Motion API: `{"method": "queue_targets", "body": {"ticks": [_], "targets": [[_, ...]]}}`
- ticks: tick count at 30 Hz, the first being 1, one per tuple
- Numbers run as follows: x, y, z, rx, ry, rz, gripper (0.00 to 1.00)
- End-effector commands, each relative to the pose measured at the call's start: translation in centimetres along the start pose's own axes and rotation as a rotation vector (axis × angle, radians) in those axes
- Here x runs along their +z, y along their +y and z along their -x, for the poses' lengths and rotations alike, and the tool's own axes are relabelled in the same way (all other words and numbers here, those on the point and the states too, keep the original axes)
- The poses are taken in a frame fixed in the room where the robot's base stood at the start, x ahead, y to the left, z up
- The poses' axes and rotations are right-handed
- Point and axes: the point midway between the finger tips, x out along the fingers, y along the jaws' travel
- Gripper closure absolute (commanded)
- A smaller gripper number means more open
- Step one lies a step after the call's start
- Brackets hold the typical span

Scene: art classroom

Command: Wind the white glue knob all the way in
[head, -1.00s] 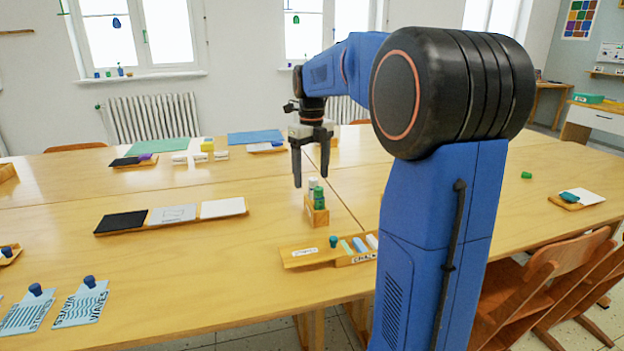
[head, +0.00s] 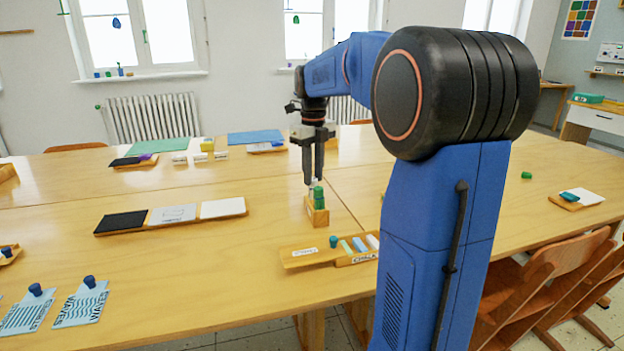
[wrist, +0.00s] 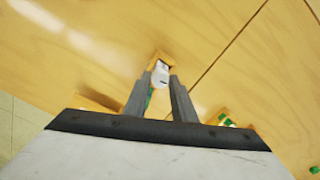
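The white glue knob (wrist: 160,74) shows in the wrist view between the tips of my gripper's two fingers. My gripper (wrist: 159,80) points down over it, one finger on each side. Whether the fingers press on the knob I cannot tell. In the head view my gripper (head: 314,182) is at the top of the small wooden holder (head: 317,216), and its fingertips mostly hide the knob. A green-capped bottle (head: 319,197) stands in the same holder, just right of and in front of the fingertips.
In front of the holder lies a wooden tray (head: 300,262) with chalk-like sticks. Left of it lies a board with black, grey and white panels (head: 172,215). A green mat (head: 158,145) and a blue mat (head: 256,138) lie at the back. The table between is clear.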

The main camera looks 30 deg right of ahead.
Motion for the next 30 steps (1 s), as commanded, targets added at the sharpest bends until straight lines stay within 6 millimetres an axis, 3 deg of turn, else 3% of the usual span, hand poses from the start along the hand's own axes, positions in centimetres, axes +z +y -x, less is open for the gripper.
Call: {"method": "queue_targets", "body": {"ticks": [17,30], "targets": [[0.01,0.0,-0.01,0.0,0.0,0.014,0.89],[0.0,0.0,-0.01,0.0,0.0,0.428,0.89]]}}
